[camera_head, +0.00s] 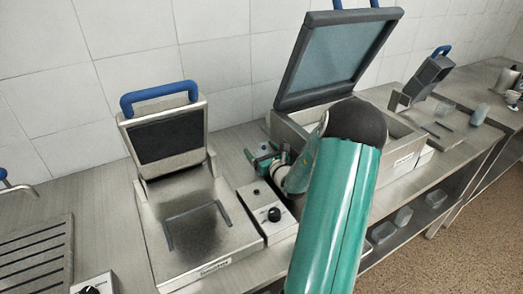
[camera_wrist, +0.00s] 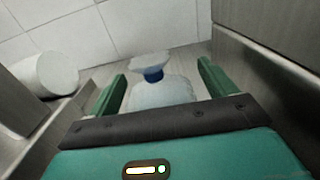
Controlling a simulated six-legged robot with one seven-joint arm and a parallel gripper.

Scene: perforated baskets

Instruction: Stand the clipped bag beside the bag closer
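In the wrist view a pale, see-through bag (camera_wrist: 160,96) with a blue clip (camera_wrist: 153,75) around its neck stands ahead of my gripper (camera_wrist: 160,82). Its top flares out above the clip. My gripper's two green fingers are wide apart, one on each side of the bag, with a narrow gap showing at the right. In the head view my gripper (camera_head: 268,160) is low between two machines, partly hidden by my green arm. The bag is mostly hidden there. I cannot tell for certain which thing is the bag closer.
A machine with a blue handle (camera_head: 160,92) stands left, with a knob box (camera_head: 268,214) beside it. A steel machine with a raised lid (camera_head: 338,55) stands right. In the wrist view a white rounded thing (camera_wrist: 52,73) lies left, and steel walls flank both sides.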

